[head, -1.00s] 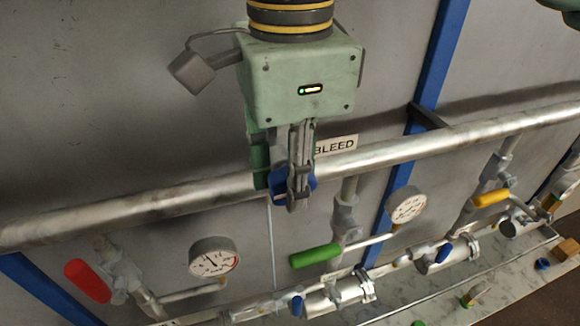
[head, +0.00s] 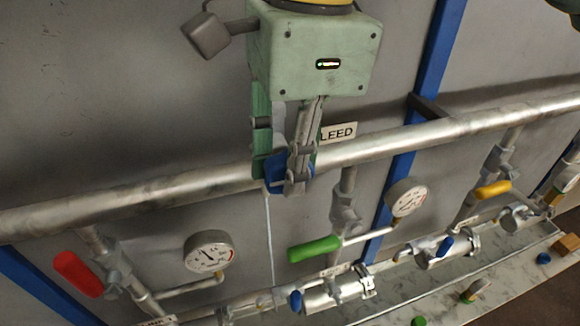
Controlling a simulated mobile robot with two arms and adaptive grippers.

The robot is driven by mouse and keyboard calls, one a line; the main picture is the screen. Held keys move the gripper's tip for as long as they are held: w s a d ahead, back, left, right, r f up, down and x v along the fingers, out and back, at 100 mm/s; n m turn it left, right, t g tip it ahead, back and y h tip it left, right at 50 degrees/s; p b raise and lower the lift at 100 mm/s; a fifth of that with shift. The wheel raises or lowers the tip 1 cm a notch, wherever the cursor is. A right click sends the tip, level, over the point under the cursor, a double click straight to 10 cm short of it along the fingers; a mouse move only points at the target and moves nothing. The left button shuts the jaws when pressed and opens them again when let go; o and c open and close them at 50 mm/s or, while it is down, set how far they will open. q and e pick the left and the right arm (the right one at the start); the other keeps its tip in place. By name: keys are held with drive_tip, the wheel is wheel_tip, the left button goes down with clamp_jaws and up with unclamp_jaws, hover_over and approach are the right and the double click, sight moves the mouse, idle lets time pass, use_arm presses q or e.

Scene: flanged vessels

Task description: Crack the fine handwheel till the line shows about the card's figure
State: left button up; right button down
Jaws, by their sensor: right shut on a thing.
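My right gripper (head: 284,178) comes down from the top of the head view and is shut on the blue handwheel (head: 273,172) at the silver header pipe. The fingers hide part of the wheel. A label ending in "LEED" (head: 339,132) sits just right of the fingers, its first letter covered. A thin pale line (head: 269,235) runs down below the wheel. One round gauge (head: 210,252) is at lower left and another (head: 407,198) is right of centre; their figures are too small to read. No card can be made out. My left gripper is not in view.
The header pipe (head: 100,203) crosses the whole view. Below it are a red lever (head: 77,273), a green lever (head: 314,249) and a yellow lever (head: 492,190). Blue posts (head: 437,60) stand on the grey wall. A pale ledge (head: 455,285) with small items runs along the lower right.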

drive_tip(key=g+y+b, duration=0.1)
drive_tip(key=y+b, duration=0.3)
drive_tip(key=b, duration=0.3)
drive_tip(key=f+g+y+b, duration=0.1)
drive_tip(key=g+y+b, duration=0.1)
drive_tip(key=y+b, duration=0.3)
drive_tip(key=d+g+y+b, duration=0.1)
drive_tip(key=y+b, duration=0.4)
drive_tip(key=b, duration=0.6)
drive_tip(key=shift+w+f+g, duration=0.2)
drive_tip(key=shift+g, duration=0.1)
drive_tip(key=shift+d+r+y+b, duration=0.1)
drive_tip(key=shift+y+b, duration=0.4)
drive_tip(key=shift+b, duration=0.2)
drive_tip(key=shift+r, duration=0.15)
drive_tip(key=shift+y, duration=0.3)
drive_tip(key=c, duration=2)
unclamp_jaws()
drive_tip(key=shift+o, duration=0.5)
drive_tip(key=shift+b, duration=0.3)
drive_tip(key=v, duration=1.2)
